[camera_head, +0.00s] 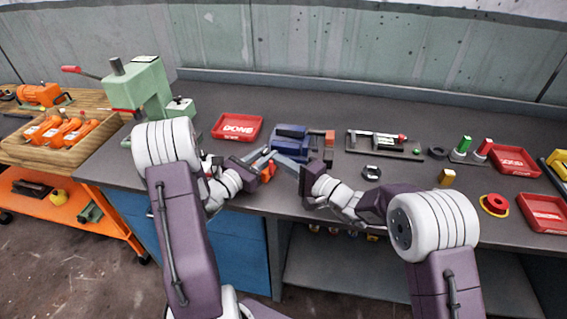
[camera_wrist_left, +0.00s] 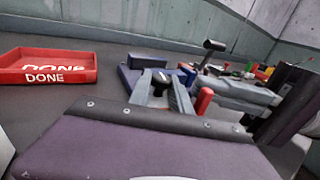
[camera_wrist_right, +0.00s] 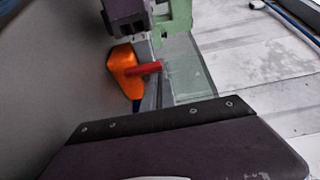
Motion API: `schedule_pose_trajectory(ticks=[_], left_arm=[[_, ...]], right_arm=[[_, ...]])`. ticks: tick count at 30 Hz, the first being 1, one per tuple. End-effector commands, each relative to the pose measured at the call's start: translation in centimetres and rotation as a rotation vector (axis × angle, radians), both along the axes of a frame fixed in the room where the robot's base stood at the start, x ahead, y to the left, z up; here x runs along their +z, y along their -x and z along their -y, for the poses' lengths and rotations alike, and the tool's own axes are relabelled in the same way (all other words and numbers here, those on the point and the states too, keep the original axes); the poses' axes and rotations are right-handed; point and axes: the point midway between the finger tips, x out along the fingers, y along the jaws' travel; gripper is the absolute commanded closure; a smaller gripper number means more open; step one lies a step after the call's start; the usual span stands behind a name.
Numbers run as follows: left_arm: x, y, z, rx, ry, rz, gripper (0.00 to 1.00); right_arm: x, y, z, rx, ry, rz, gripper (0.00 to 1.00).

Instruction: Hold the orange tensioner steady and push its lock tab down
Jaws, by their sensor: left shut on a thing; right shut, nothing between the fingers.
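The orange tensioner (camera_head: 267,173) is between my two grippers near the table's front edge. In the right wrist view the orange body (camera_wrist_right: 122,68) shows with a red tab (camera_wrist_right: 145,69) sticking out sideways. My left gripper (camera_head: 266,157) is shut on the tensioner; the exact grip is partly hidden. My right gripper (camera_head: 279,160) is shut and empty, its grey fingers close to the tensioner from the right. I cannot tell whether they touch the tab.
A red DONE tray (camera_head: 237,127) lies behind my left gripper. A blue vise-like fixture (camera_head: 290,132) stands just behind both grippers. A wooden crate (camera_head: 30,158) with orange units and a green press (camera_head: 147,85) are at left. Small parts and red trays lie at right.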

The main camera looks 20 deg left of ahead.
Motion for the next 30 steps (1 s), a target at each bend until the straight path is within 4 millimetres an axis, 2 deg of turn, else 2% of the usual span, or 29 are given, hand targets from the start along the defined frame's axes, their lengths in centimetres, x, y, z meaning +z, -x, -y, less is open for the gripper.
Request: schedule_pose_trajectory(ticks=[20,30], left_arm=[[0.0,0.0,0.0,0.000,0.000,0.000,1.00],[0.0,0.0,0.0,0.000,0.000,0.000,1.00]], right_arm=[[0.2,0.6,0.0,0.001,0.000,0.001,1.00],[0.2,1.7,0.1,0.001,0.000,-0.001,1.00]])
